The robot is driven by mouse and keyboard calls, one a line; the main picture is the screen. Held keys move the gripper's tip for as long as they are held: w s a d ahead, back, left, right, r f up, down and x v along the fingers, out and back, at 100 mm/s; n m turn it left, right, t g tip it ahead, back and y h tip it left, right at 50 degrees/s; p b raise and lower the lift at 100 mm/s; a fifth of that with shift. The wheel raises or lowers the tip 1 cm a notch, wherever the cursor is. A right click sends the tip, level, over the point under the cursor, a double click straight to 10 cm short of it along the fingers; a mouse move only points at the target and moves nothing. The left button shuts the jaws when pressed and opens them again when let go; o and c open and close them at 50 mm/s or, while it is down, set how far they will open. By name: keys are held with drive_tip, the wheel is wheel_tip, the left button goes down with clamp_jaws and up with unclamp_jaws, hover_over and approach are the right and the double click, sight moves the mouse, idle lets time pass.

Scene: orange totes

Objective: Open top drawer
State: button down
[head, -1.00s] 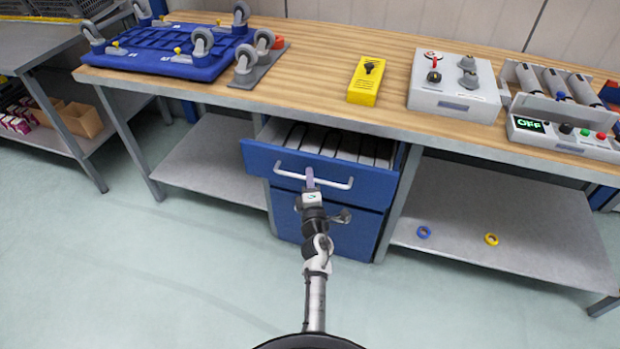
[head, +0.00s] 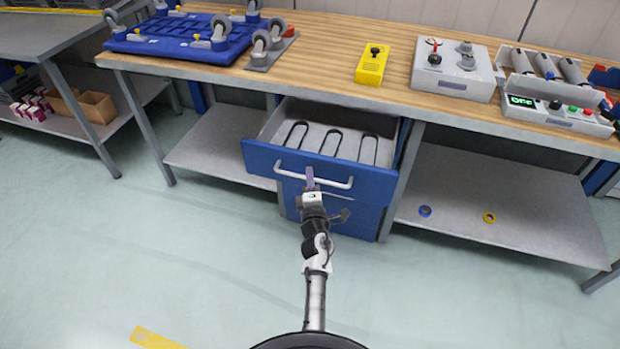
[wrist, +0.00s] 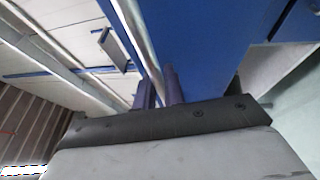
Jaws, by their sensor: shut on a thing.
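The blue top drawer (head: 262,160) is pulled out from under the workbench, and its inside shows with several dark loop shapes on a light floor. Its pale bar handle (head: 335,184) runs across the front. My gripper (head: 310,178) is shut on the handle near its middle. In the wrist view, the two fingers of my gripper (wrist: 160,90) sit on either side of the handle bar (wrist: 138,38). A blue lower drawer (head: 355,218) is below, shut and partly hidden by my arm.
The wooden workbench (head: 320,62) holds a blue wheeled platform (head: 185,38), a yellow box (head: 372,65) and grey control boxes (head: 455,70). A blue ring (head: 425,211) and a yellow ring (head: 489,217) lie on the lower right shelf. The floor in front is clear.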

drive_tip(key=c, duration=1.5)
unclamp_jaws()
